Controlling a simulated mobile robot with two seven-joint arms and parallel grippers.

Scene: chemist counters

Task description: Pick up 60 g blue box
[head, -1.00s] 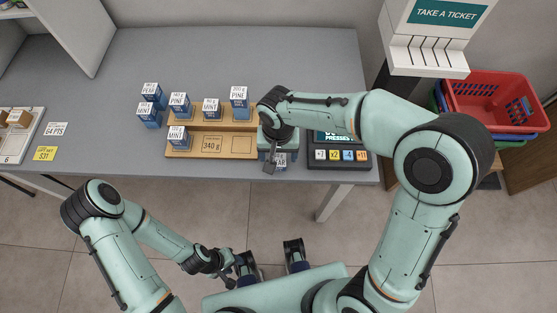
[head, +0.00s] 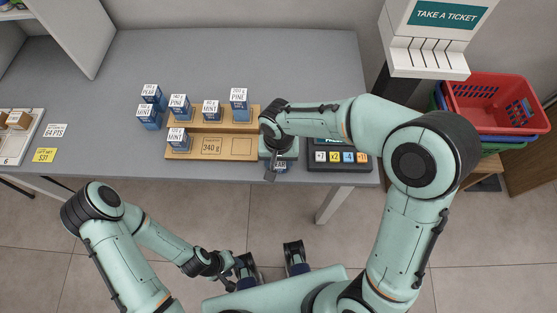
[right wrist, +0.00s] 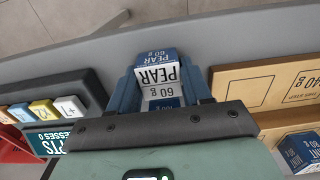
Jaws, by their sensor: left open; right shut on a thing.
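A blue box with a white label reading PEAR 60 g (right wrist: 158,76) sits between the fingers of my right gripper (right wrist: 165,92) in the right wrist view. The gripper is shut on it. In the head view my right gripper (head: 271,172) is at the counter's front edge, right of the wooden tray, and only a bit of the box (head: 280,166) shows beside it. I cannot tell whether the box touches the counter. My left gripper (head: 228,278) is low in front of the counter, open, empty and far from the box.
A wooden tray (head: 243,155) holds several blue boxes, with a bare 340 g slot. Two more blue boxes (head: 149,113) stand left of it. A dark keypad device (head: 345,162) is close on the right. The back of the counter (head: 230,60) is clear.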

